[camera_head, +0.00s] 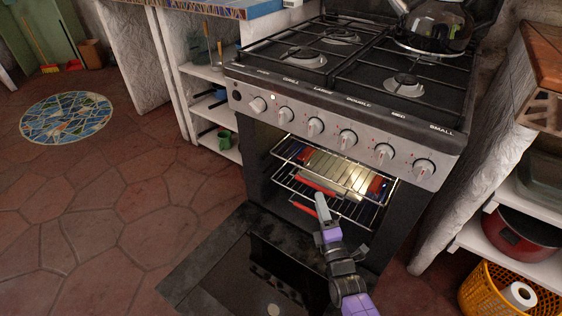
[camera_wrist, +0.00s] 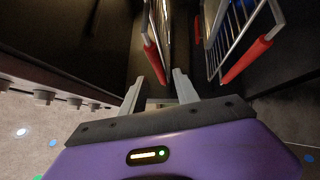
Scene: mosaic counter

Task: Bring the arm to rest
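My gripper (camera_head: 322,208) is in front of the open oven, close to the oven racks. In the wrist view my gripper (camera_wrist: 157,80) has its two grey fingers apart. The red grip of one rack (camera_wrist: 155,62) shows in line with the gap between the fingertips. I cannot tell whether it touches them. A second red grip (camera_wrist: 247,61) is to the right of the fingers. In the head view the upper rack (camera_head: 290,152) and lower rack (camera_head: 350,206) sit in the oven, with a pale item (camera_head: 338,168) among them.
The oven door (camera_head: 215,285) is folded down below my arm. The stove top (camera_head: 350,62) carries a kettle (camera_head: 437,25). A shelf with a red pot (camera_head: 515,236) and a yellow basket (camera_head: 485,290) stands at right. Open tiled floor (camera_head: 90,210) lies at left.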

